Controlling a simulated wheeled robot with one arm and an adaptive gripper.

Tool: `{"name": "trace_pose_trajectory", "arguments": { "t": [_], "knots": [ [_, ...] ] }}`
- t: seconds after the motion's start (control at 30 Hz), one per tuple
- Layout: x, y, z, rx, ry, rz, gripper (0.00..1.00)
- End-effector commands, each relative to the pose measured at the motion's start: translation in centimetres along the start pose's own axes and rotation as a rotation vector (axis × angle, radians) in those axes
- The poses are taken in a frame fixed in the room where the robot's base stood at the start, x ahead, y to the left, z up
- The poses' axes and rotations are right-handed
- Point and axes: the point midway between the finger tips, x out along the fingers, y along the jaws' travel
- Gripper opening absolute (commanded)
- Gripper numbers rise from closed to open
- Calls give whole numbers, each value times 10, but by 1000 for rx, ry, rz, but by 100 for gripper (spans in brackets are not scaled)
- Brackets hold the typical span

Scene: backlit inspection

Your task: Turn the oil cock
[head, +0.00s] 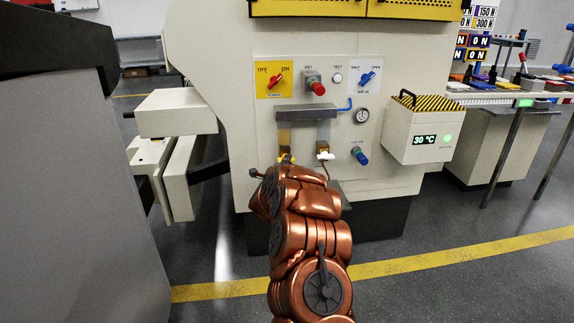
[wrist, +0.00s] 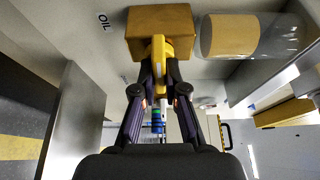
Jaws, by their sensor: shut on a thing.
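In the wrist view the oil cock has a yellow handle (wrist: 158,47) on a brass-coloured block (wrist: 142,20), beside an OIL label (wrist: 103,22). My gripper (wrist: 160,68) has its two dark fingers closed in on the handle from both sides, and the handle's lower part lies between the fingertips. In the head view a bit of yellow at the cock (head: 286,158) shows just above my copper arm, which hides the gripper and most of the cock.
A clear cylinder with amber contents (wrist: 235,36) sits beside the block. The machine panel (head: 317,76) above carries a red switch (head: 276,80), a red key knob (head: 317,88) and a blue switch (head: 367,78). A blue knob (head: 361,156) and a gauge (head: 361,116) are to the right.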

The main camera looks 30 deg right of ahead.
Motion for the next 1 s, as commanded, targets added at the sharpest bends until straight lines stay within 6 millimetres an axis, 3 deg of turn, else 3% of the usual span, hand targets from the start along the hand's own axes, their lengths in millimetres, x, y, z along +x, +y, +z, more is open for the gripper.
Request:
{"name": "trace_pose_trajectory", "arguments": {
  "t": [0.4, 0.43, 0.67, 1.0],
  "knots": [
    [0, -1, 0, 8, -1, 1, 0],
    [0, -1, 0, 8, -1, 1, 12],
    [0, -1, 0, 7, 0, 1, 36],
    [-1, 0, 0, 7, 0, 2, 36]
  ]
}}
